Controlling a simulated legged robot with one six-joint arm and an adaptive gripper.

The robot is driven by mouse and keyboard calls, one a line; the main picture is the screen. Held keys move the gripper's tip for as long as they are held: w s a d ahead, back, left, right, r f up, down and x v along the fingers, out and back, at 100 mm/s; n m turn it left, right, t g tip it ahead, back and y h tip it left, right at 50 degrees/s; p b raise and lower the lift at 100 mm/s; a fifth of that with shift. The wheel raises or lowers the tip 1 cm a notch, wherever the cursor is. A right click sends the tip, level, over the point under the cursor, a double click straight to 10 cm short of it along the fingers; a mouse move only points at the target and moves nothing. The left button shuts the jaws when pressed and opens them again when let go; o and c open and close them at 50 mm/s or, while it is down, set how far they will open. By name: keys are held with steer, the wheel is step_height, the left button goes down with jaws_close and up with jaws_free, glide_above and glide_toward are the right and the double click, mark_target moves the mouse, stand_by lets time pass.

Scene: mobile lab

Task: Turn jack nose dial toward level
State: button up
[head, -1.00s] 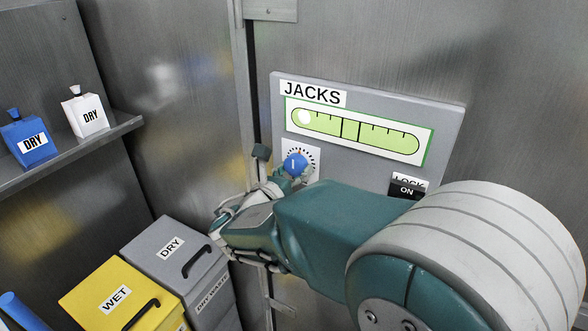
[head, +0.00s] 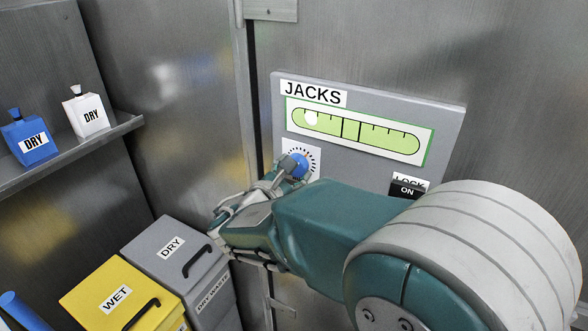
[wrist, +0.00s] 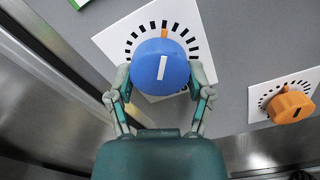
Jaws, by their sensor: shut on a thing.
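A blue dial (wrist: 160,68) with a white line sits on a white square with black ticks and one orange tick. Its white line points up, close to the orange tick, in the wrist view. My gripper (wrist: 159,82) is shut on it, one finger at each side. In the head view my gripper (head: 284,174) covers part of the dial (head: 299,164). Above it, the JACKS panel (head: 276,115) has a green level gauge (head: 345,132); its pale bubble (head: 311,118) sits near the left end, left of the centre lines.
An orange dial (wrist: 290,107) is to the right in the wrist view. DRY (head: 170,247) and WET (head: 117,297) bins stand lower left; bottles (head: 87,115) stand on a shelf.

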steer(key=m, duration=0.6)
steer(key=shift+a+m, duration=0.15)
steer(key=shift+m, duration=0.15)
steer(key=m, duration=0.6)
stand_by(0.4)
steer(key=o, duration=1.1)
steer(key=shift+o, duration=0.2)
steer(key=shift+r, duration=0.1)
steer(key=shift+a, duration=0.1)
